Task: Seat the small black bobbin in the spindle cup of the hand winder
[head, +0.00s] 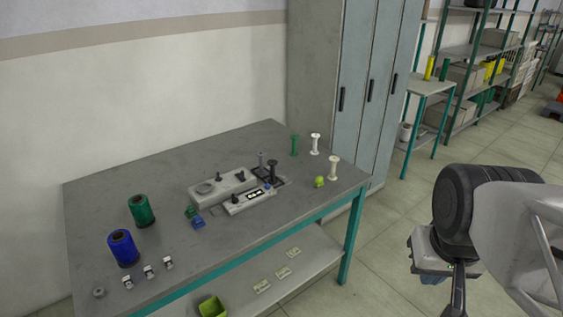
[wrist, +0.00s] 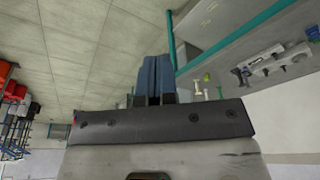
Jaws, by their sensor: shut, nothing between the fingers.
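The small black bobbin (head: 272,170) stands upright at the right end of the grey hand winder (head: 222,187), on or beside a dark square plate; I cannot tell whether it touches the winder. The spindle cup is too small to make out surely. My gripper (wrist: 153,80) shows in the wrist view with its two blue fingers together and nothing between them. It is apart from the bobbin, out past the table's right side. The grey winder also shows at the right of the wrist view (wrist: 278,62).
The table (head: 100,203) holds a green spool (head: 141,210), a blue spool (head: 123,248), a green bobbin (head: 294,145), two pale bobbins (head: 315,144) (head: 333,168), a lime ball (head: 319,182) and a light control box (head: 249,201). Lockers (head: 345,90) stand behind.

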